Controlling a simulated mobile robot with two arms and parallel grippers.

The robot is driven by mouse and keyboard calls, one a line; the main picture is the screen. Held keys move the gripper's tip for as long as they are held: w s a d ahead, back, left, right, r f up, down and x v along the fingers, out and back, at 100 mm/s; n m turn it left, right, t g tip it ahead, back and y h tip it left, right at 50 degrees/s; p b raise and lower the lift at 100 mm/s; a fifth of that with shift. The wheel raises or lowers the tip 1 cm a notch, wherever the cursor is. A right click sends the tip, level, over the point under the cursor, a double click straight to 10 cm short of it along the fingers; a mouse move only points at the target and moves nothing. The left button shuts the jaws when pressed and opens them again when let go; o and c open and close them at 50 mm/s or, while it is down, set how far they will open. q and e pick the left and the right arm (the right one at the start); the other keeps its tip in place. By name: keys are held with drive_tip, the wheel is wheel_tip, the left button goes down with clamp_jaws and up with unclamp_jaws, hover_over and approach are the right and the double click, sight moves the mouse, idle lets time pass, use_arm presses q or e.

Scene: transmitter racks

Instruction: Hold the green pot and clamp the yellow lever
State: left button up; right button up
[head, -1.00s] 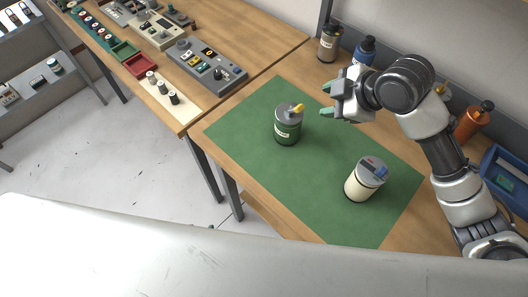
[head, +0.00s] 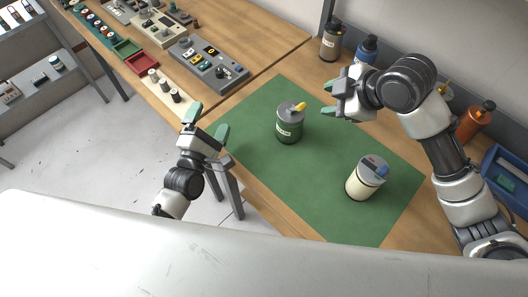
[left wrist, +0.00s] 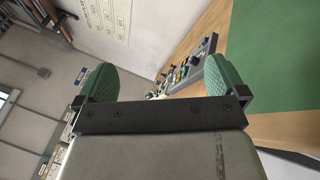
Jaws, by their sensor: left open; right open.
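The green pot (head: 289,127) stands upright on the green mat (head: 330,205), with the yellow lever (head: 298,107) on its grey lid. A cream pot (head: 362,181) with a blue lever (head: 382,170) stands on the mat to its right and nearer me. My left gripper (head: 207,124) is open and empty at the table's left edge, left of the green pot. Its green fingers show in the left wrist view (left wrist: 162,82), with no pot between them. My right gripper (head: 326,99) is open and empty, to the right of the green pot and apart from it.
A dark bottle (head: 332,42), a blue bottle (head: 366,50) and an orange bottle (head: 475,121) stand along the back wall. A blue bin (head: 506,178) is at the right edge. A grey control box (head: 209,63) sits on the left table. The mat around the green pot is clear.

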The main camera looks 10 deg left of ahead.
sight(283, 131)
use_arm(q)
drive_tip(key=s+d+f+n+g+h, duration=0.1)
drive_tip(key=d+n, duration=0.2)
drive_tip(key=d, duration=0.1)
drive_tip(key=s+d+f+n+g+h, duration=0.1)
drive_tip(key=d+f+n+h, duration=0.1)
drive_tip(key=d, duration=0.3)
drive_tip(key=s+d+f+n+g+h, duration=0.1)
drive_tip(key=s+d+f+n+h, duration=0.1)
drive_tip(key=d, duration=0.3)
drive_tip(key=shift+d+f+n+g, duration=0.1)
drive_tip(key=shift+n+g, duration=0.3)
drive_tip(key=shift+n, duration=0.5)
drive_tip(key=shift+w+d, duration=0.2)
drive_tip(key=x, duration=1)
drive_tip(key=c, duration=1.1)
drive_tip(key=shift+f, duration=0.1)
drive_tip(key=shift+c, duration=0.2)
